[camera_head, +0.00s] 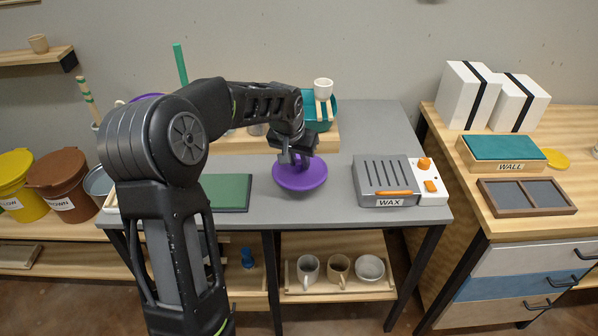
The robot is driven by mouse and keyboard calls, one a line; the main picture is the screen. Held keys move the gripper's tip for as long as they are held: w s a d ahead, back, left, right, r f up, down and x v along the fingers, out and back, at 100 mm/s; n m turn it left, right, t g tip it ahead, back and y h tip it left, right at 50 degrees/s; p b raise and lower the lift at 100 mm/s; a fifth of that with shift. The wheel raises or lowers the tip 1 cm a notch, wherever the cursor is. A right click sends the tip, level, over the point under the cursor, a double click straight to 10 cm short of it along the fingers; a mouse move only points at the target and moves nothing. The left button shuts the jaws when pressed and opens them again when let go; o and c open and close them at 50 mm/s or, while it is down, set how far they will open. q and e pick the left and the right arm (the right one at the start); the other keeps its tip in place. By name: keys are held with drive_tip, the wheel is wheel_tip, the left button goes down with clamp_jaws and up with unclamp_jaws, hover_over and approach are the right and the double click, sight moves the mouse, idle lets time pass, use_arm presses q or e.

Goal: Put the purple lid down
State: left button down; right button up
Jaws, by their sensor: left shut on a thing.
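The purple lid (300,174) is a shallow round disc at the middle of the grey table (340,215), toward its front edge. My left gripper (297,158) is above the lid's centre and shut on it, probably by a knob that the fingers hide. I cannot tell whether the lid touches the table or hangs just above it. My right gripper is not in view.
The wax unit (383,180) stands right of the lid, a green mat (226,191) to its left. Behind is a wooden riser (325,139) with a teal container (325,115) and cup. Bare tabletop lies between lid and wax unit.

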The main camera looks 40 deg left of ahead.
sight(299, 171)
use_arm(q)
drive_tip(key=shift+f, duration=2.15)
drive_tip(key=shift+f, duration=0.2)
drive_tip(key=c, duration=1.2)
unclamp_jaws()
drive_tip(key=shift+r, duration=0.2)
drive_tip(key=shift+s+r, duration=0.15)
drive_tip(key=shift+r, duration=0.35)
drive_tip(key=v, duration=1.1)
